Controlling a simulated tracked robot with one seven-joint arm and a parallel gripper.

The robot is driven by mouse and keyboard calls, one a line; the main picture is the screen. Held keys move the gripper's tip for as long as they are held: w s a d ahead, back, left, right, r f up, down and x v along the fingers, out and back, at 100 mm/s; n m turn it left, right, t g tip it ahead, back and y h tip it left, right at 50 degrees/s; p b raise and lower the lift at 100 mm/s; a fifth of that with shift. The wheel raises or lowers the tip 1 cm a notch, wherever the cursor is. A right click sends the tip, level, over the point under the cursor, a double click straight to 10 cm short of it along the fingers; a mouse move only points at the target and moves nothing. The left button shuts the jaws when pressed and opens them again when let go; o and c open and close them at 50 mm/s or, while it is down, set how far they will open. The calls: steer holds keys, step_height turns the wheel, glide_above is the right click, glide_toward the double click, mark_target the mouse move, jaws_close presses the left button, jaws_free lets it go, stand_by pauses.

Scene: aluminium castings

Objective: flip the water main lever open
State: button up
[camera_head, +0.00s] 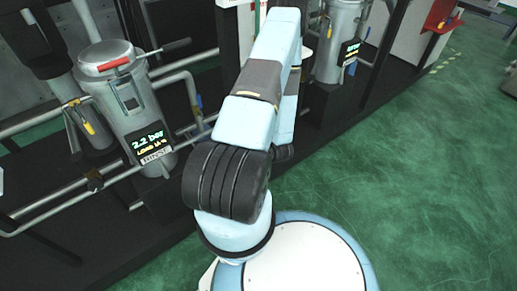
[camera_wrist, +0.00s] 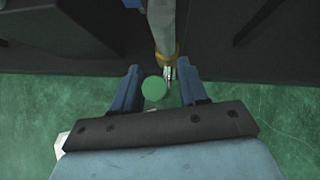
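In the wrist view my gripper (camera_wrist: 159,68) is open, with its two blue fingers well apart. A green round piece (camera_wrist: 154,89) shows between the fingers, nearer the left one, with no clear contact. Just beyond it, a grey pipe (camera_wrist: 162,25) comes down to a brass-coloured fitting (camera_wrist: 167,53) with a small silvery part (camera_wrist: 168,73) below. The green piece may be the end of a lever; I cannot tell how it joins the fitting or which way it is turned. In the head view my arm hides my gripper and this spot.
A metal vessel (camera_head: 117,92) with a "2.2 bar" display stands at left among pipes (camera_head: 50,200) and yellow-handled valves (camera_head: 83,118). Another vessel (camera_head: 338,35) stands behind my arm. A dark platform (camera_head: 340,115) carries the equipment. Green floor (camera_head: 420,190) is clear at right.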

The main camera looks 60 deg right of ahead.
steer(key=v, duration=1.3)
steer(key=shift+s+r, duration=0.25)
steer(key=w+a+r+n+t+y, duration=0.25)
steer(key=w+r+n+y, duration=0.4)
steer(key=w+r, duration=0.7)
steer(key=w+a+r+n+g+y, duration=0.1)
steer(key=w+a+r+n+g, duration=0.1)
steer(key=w+a+r+n, duration=0.3)
steer(key=w+a+r+n+g+y, duration=0.1)
steer(key=w+a+r+n+g, duration=0.1)
steer(key=a+r+n, duration=0.4)
steer(key=s+a+r+n+g+h, duration=0.15)
steer(key=a+r+n+g, duration=0.35)
steer(key=a+r+n, duration=0.75)
steer(key=s+a+r+n+t+h, duration=0.1)
steer(key=s+a+r+n+h, duration=0.1)
steer(key=r, duration=0.5)
steer(key=s+a+r+n+t+h, duration=0.2)
steer(key=s+a+r+n+h, duration=0.1)
steer(key=s+a+r+n, duration=0.2)
step_height(320, 180, up, 2)
steer(key=shift+a+r+h, duration=0.15)
steer(key=shift+a+h, duration=0.15)
steer(key=shift+a, duration=0.15)
